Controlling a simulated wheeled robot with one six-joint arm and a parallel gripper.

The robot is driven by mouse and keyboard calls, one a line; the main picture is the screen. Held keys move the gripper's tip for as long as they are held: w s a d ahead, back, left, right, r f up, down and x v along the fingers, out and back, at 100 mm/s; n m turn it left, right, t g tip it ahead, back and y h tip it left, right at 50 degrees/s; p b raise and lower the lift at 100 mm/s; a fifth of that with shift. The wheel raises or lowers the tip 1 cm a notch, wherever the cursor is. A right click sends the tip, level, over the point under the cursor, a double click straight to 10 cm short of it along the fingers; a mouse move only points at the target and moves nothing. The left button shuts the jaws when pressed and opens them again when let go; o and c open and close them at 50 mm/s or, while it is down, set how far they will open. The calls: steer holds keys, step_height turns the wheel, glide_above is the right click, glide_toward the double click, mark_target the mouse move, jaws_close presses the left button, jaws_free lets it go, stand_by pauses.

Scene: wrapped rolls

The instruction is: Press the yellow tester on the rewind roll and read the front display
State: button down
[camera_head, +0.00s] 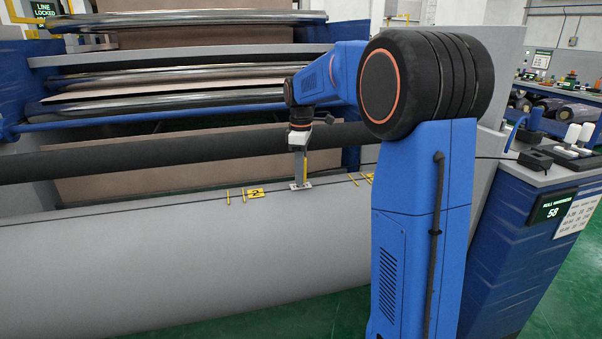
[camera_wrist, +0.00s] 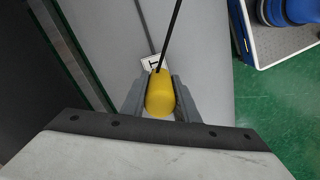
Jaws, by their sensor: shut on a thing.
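My gripper (camera_head: 301,178) is shut on the yellow tester (camera_wrist: 160,95), which sits between both fingers in the wrist view (camera_wrist: 158,98). A black cable runs from the tester. The tester's yellow side also shows in the head view (camera_head: 306,164). It is held low over the top of the wide grey rewind roll (camera_head: 150,265), above a white label marked 1 (camera_wrist: 151,62). I cannot tell whether its tip touches the roll. The front display (camera_head: 551,207), on the blue cabinet at right, is lit and appears to read ROLL HARDNESS 58.
A yellow tag marked 2 (camera_head: 256,194) and thin yellow marks lie on the roll left of my gripper. A dark horizontal bar (camera_head: 200,149) runs close behind it. The blue cabinet's grey top (camera_head: 540,172) holds a black cradle-like box and white-topped items. Green floor is clear in front.

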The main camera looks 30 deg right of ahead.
steer(key=shift+f, duration=0.15)
steer(key=shift+r, duration=4.1)
steer(key=shift+s+f, duration=0.1)
